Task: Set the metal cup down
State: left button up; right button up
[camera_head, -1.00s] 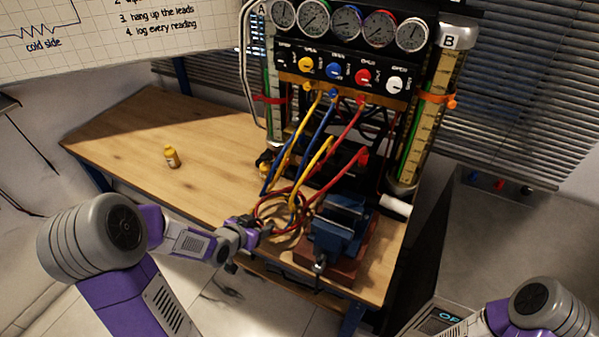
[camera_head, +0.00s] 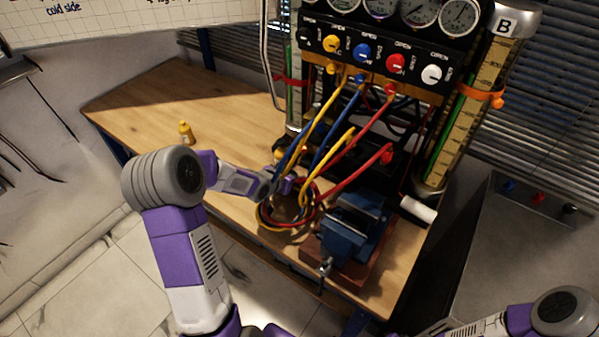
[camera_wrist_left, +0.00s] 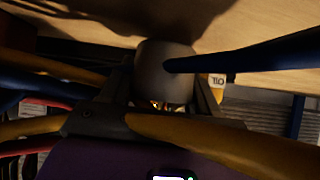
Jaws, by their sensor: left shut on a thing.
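The metal cup (camera_wrist_left: 150,72) is a plain grey cylinder in the left wrist view, between the two fingers of my left gripper (camera_wrist_left: 157,98). The fingers are shut on it. A blue hose crosses in front of its right side and a yellow hose passes below it. In the head view my left gripper (camera_head: 288,186) is among the hanging hoses, over the coil on the bench. The cup is not clear there, and I cannot tell whether it touches the bench. My right arm shows at the lower right, but its gripper is out of view.
Red, yellow and blue hoses (camera_head: 345,181) hang from the gauge panel (camera_head: 375,62) around my left gripper. A blue vise (camera_head: 350,235) stands just right of the coil. A small yellow bottle (camera_head: 186,134) stands on the wooden bench (camera_head: 160,100); the bench's left part is clear.

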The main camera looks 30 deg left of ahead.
pick_arm(q)
jog(key=w, duration=0.4)
jog(key=shift+w+d, duration=0.2)
jog(key=shift+w+f+b, duration=0.15)
jog(key=shift+f+b, duration=0.35)
jog(key=shift+b, duration=0.05)
jog(key=shift+f, duration=0.2)
jog(key=shift+f, duration=0.15)
jog(key=shift+f+b, duration=0.15)
jog(key=shift+b, duration=0.15)
jog(key=o, duration=1.2)
jog(key=shift+c, duration=0.2)
jog(key=shift+r, duration=0.2)
